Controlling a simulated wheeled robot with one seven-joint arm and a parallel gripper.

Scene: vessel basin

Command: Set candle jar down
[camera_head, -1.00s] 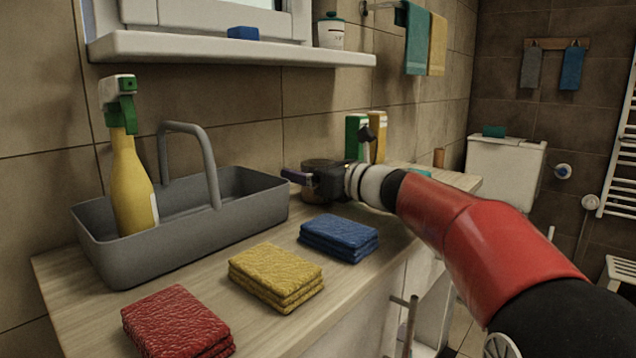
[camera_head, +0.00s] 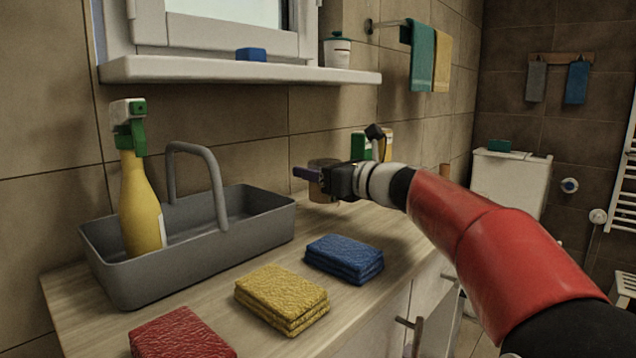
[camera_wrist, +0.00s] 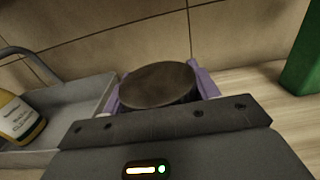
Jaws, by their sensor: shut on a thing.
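The candle jar (camera_head: 322,182) is a small brownish cylinder behind my gripper (camera_head: 308,174), at the back of the wooden counter (camera_head: 215,299). In the wrist view the jar's dark round top (camera_wrist: 158,83) sits between the two purple fingers of my gripper (camera_wrist: 160,90), which are shut on its sides. The jar looks upright. My gripper and wrist hide part of it in the head view. I cannot tell whether its base touches the counter.
A grey caddy (camera_head: 205,250) with a yellow spray bottle (camera_head: 142,205) stands left of the jar. Blue (camera_head: 344,258), yellow (camera_head: 281,298) and red (camera_head: 182,335) cloth stacks lie along the front. Green (camera_head: 361,146) and yellowish boxes stand behind my wrist.

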